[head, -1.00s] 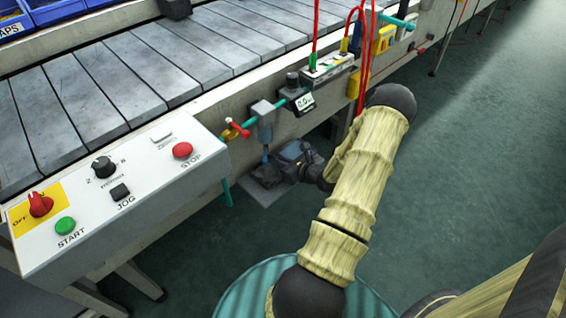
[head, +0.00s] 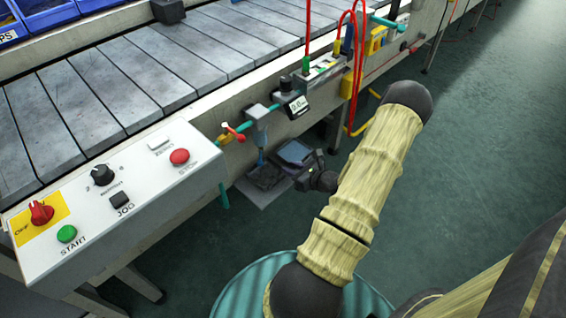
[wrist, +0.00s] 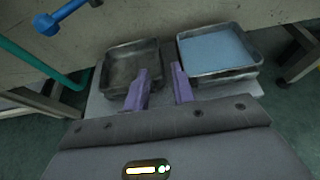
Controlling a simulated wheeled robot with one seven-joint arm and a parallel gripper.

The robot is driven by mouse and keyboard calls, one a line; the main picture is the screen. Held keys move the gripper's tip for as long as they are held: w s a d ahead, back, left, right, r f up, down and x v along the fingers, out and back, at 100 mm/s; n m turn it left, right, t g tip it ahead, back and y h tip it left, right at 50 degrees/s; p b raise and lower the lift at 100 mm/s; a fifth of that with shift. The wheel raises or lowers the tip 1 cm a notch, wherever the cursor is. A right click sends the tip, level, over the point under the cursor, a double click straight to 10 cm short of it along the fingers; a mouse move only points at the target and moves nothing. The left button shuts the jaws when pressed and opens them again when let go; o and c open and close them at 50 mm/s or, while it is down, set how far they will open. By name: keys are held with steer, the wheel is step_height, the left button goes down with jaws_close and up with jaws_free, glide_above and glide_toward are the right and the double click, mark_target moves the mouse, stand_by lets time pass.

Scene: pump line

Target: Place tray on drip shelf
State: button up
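The drip shelf (head: 252,192) is a light grey plate low beside the conveyor frame. Two shallow metal trays rest side by side on it. The left tray (wrist: 115,68) is dark and looks empty; it shows below the blue spout in the head view (head: 265,175). The right tray (wrist: 215,48) has a blue inside and also shows in the head view (head: 297,152). My gripper (wrist: 161,72) is open, its purple fingers apart at the near side of the trays, around the gap between them. I see nothing held. In the head view the fingertips are too small to make out.
A blue spout (head: 261,158) hangs above the left tray. A teal pipe (wrist: 40,62) runs at the left. A support leg (wrist: 300,62) stands right of the shelf. The control box (head: 125,190) juts out at the left. Floor to the right is clear.

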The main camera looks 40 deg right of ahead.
steer(key=shift+p+v, duration=0.4)
steer(key=shift+v, duration=2)
steer(key=shift+s, duration=0.1)
